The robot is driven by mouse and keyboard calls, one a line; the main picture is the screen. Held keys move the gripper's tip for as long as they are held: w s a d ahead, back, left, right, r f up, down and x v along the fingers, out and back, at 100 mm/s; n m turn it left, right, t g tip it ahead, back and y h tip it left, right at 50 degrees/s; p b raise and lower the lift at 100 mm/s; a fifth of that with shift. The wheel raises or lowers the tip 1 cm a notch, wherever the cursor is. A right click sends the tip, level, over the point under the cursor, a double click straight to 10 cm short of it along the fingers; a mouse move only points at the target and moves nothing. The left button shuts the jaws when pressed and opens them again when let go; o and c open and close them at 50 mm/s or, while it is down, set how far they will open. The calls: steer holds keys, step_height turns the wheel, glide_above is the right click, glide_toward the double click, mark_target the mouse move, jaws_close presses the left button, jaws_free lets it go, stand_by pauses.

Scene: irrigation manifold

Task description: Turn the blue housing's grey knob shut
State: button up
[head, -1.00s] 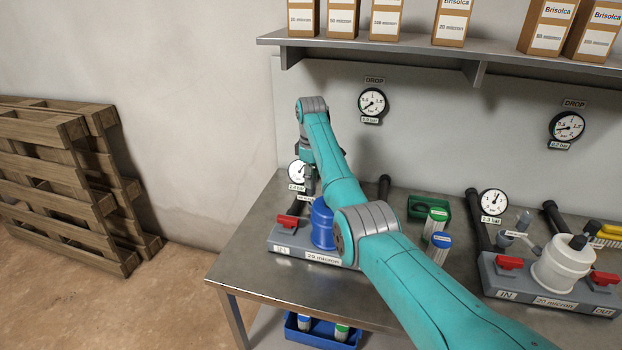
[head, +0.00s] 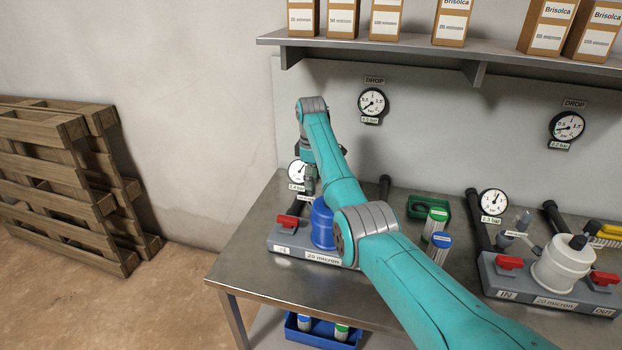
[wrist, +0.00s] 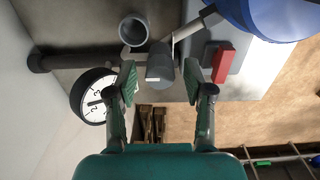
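The blue housing (head: 322,226) stands on a grey manifold block on the left of the bench, partly hidden by my arm; its edge also shows at the top right of the wrist view (wrist: 272,14). A grey cylindrical knob (wrist: 160,66) on a thin grey pipe shows in the middle of the wrist view. My gripper (wrist: 160,82) is open, one green-padded finger on each side of the knob, with a visible gap on both sides. In the head view my gripper is behind the housing and mostly hidden by my arm.
A red lever (wrist: 223,62) and a round gauge (wrist: 95,96) are close beside my fingers. An open grey cup-shaped part (wrist: 133,29) is near the knob. A second manifold with a white housing (head: 562,266) stands at the right. Green and blue-capped cartridges (head: 437,222) stand between them.

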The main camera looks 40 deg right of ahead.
steer(key=shift+r, duration=3.75)
steer(key=shift+s, duration=0.1)
